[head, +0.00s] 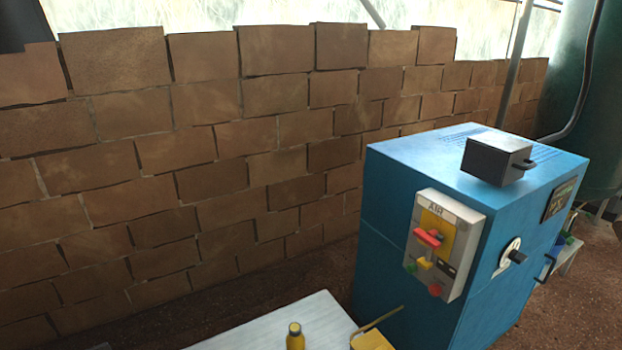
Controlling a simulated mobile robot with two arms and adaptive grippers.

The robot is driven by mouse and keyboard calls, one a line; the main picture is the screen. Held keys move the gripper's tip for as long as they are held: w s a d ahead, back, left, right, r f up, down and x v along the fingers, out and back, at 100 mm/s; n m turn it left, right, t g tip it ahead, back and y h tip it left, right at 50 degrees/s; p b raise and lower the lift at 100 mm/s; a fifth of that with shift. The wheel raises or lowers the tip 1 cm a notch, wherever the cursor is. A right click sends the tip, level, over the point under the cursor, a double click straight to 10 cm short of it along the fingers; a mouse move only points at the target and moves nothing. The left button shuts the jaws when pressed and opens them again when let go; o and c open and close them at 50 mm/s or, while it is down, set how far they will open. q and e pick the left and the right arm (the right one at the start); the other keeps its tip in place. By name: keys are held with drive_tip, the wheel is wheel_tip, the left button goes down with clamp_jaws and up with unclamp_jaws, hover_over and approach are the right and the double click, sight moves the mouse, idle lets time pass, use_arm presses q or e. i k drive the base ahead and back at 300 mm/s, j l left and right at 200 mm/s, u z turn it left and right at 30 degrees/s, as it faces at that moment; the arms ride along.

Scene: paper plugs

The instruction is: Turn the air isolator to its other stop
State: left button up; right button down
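The air isolator is a grey panel box (445,243) marked "AIR" on the left-hand face of a blue cabinet (385,195). A red handle (428,238) sits on its yellow plate (440,224), lying nearly level with a slight tilt. Below it are a yellow part (425,263), a green button (411,267) and a red button (435,290). Neither of my grippers shows in the head view.
A dark grey box (492,160) with a handle sits on the cabinet top. A black knob (518,257) is on the cabinet's right-hand face. A pale table (300,318) stands in front, with a yellow bottle (295,338) on it. A brick wall (200,150) stands behind.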

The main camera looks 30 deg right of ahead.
sight(433, 238)
drive_tip(key=z, duration=1.55)
